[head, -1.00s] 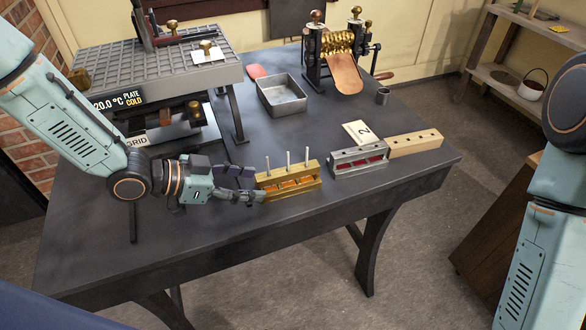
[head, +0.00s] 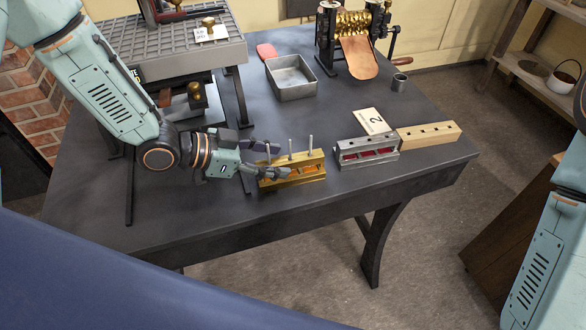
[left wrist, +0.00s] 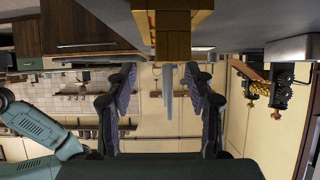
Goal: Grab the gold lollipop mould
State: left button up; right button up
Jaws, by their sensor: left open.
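The gold lollipop mould (head: 306,169) stands on the dark table, with upright white sticks and orange-red filling showing in its side. My left gripper (head: 273,159) is open at the mould's left end, its fingers overlapping that end in the head view. In the left wrist view, which is upside down, the gold mould (left wrist: 173,22) is at the top centre with a stick pointing down. The open fingers of the left gripper (left wrist: 160,98) show on either side of that stick. I cannot tell whether they touch the mould. My right gripper is not in view.
A silver mould (head: 352,157) with red filling and a wooden stick block (head: 430,133) stand to the right, by a card marked 2 (head: 369,121). A metal tray (head: 291,91), brass drop roller (head: 352,24) and grid plate stand (head: 180,50) are behind. The front table strip is clear.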

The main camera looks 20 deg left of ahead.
aim_at(284, 160)
pick_arm(q)
jog(key=shift+w+d+f, duration=0.1)
jog(key=shift+w+f, duration=0.1)
jog(key=shift+f, duration=0.15)
jog(key=b+x, duration=0.1)
jog(key=x, duration=0.3)
jog(key=shift+w, duration=0.2)
jog(key=shift+w+d, duration=0.1)
jog(key=shift+a, duration=0.3)
jog(key=shift+d, duration=0.25)
jog(key=c, duration=0.6)
jog(key=shift+a, duration=0.2)
jog(key=c, duration=0.4)
jog(key=shift+d, duration=0.1)
grip_shut()
